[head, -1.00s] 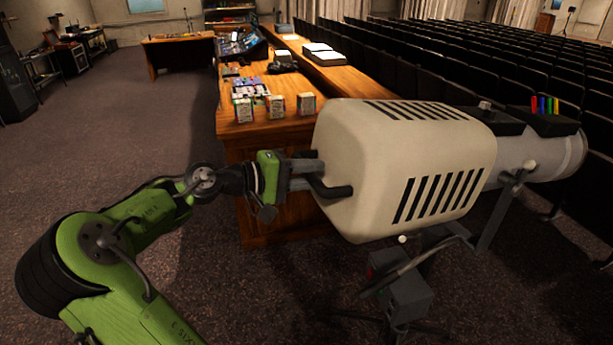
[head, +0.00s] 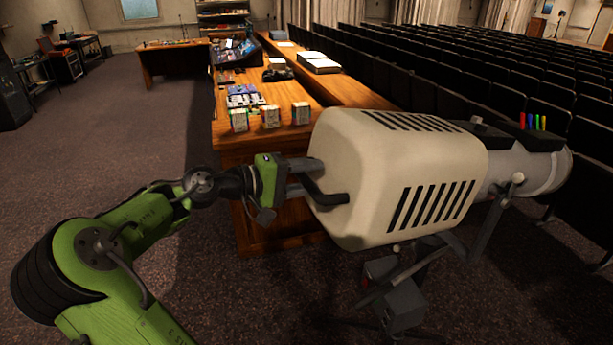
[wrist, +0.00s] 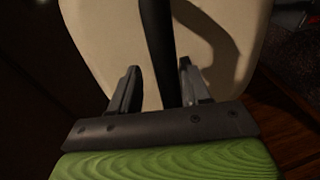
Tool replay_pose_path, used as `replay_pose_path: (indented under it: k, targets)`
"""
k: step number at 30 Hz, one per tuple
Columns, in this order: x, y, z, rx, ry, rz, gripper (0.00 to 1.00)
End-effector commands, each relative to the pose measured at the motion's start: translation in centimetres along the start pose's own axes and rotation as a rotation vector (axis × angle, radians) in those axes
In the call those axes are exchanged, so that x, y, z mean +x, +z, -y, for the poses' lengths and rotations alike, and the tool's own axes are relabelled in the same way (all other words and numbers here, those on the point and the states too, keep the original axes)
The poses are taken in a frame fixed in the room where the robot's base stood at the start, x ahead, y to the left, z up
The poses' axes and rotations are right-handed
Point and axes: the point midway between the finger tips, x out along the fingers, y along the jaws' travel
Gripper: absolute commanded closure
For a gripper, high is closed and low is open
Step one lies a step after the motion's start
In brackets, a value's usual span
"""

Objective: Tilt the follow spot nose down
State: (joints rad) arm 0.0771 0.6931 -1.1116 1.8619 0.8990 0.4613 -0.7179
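The follow spot (head: 400,185) has a cream, slotted housing, with a grey barrel (head: 530,170) pointing right and tilted slightly down. A dark bent rear handle (head: 328,197) sticks out from its back. My gripper (head: 300,177) is at the back of the housing, its fingers apart above and below the handle. In the wrist view, the dark handle bar (wrist: 158,45) runs between the two fingers (wrist: 160,80). It lies close to the right finger, and a narrow gap shows by the left one. The cream back panel (wrist: 100,35) fills the view behind.
A wooden desk (head: 255,215) stands behind, with several small boxes (head: 270,116) on its near end. The spot's stand (head: 400,300) is below the housing. Rows of dark seats (head: 470,85) fill the right. Carpet (head: 120,120) is clear at left.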

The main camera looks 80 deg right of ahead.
Motion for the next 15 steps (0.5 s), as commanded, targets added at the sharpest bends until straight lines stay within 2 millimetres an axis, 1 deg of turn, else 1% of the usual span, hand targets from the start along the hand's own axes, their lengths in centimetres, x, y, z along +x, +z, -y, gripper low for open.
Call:
replay_pose_path:
  k: [5, 8, 11, 15]
  targets:
    - [0.0, 0.0, 0.1, -0.002, -0.002, 0.001, 0.53]
    - [-0.7, -0.1, 0.1, -0.003, -0.002, -0.002, 0.53]
    - [-2.6, -0.1, 0.1, -0.004, -0.002, -0.006, 0.53]
    - [-6.7, -0.2, 0.1, -0.004, 0.000, -0.007, 0.53]
